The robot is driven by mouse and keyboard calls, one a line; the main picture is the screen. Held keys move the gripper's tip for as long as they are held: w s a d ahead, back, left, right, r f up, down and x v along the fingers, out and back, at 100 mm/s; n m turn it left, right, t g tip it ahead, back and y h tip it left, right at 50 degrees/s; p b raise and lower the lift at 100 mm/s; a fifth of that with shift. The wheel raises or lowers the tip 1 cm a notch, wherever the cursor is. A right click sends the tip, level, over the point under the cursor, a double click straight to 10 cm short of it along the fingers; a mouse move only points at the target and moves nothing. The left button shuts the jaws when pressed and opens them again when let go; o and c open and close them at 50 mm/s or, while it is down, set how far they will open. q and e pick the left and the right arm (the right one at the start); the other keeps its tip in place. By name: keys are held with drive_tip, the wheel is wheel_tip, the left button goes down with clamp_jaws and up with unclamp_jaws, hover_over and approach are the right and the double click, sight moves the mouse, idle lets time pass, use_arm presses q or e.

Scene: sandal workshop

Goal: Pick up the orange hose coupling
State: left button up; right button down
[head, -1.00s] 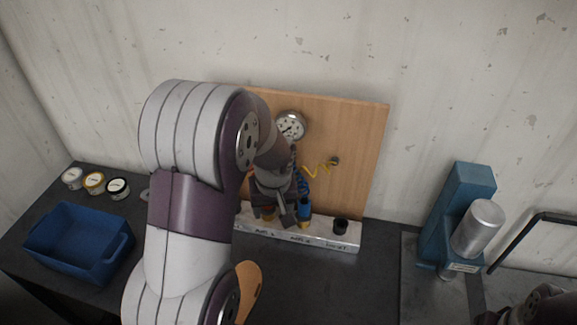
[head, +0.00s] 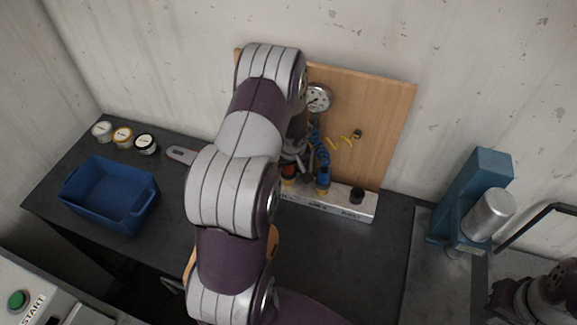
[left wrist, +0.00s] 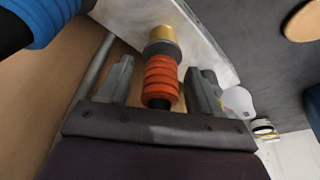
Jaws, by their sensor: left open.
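The orange hose coupling (left wrist: 160,80) is ribbed and ends in a brass fitting (left wrist: 162,40) at the white strip. In the left wrist view it lies between the two fingers of my left gripper (left wrist: 163,85), with a gap on each side. The gripper is open. In the head view the left gripper (head: 293,165) is at the strip in front of the wooden board, partly hidden by my arm, and the coupling is mostly hidden. A dark end of my right arm (head: 540,297) shows at the lower right; its jaws cannot be made out.
A blue coupling (head: 322,172) stands close to the right on the white labelled strip (head: 345,208), under a wooden board (head: 385,120) with a gauge (head: 318,98). A blue bin (head: 110,195) and several small tins are at left. A blue press (head: 470,200) stands at right.

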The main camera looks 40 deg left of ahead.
use_arm(q)
drive_tip(key=c, duration=1)
drive_tip(key=shift+r, duration=0.1)
drive_tip(key=r, duration=0.4)
drive_tip(key=shift+w+d+b, duration=0.1)
drive_tip(key=shift+d+b, duration=0.1)
drive_tip(key=shift+b, duration=0.15)
drive_tip(key=d+r+b, duration=0.3)
drive_tip(key=d+r, duration=0.4)
drive_tip(key=d, duration=0.4)
drive_tip(key=shift+d+b, duration=0.2)
drive_tip(key=shift+b, duration=0.2)
drive_tip(key=shift+w, duration=0.1)
drive_tip(key=shift+r+p, duration=0.7)
drive_tip(key=shift+r, duration=0.25)
drive_tip(key=shift+r, duration=0.1)
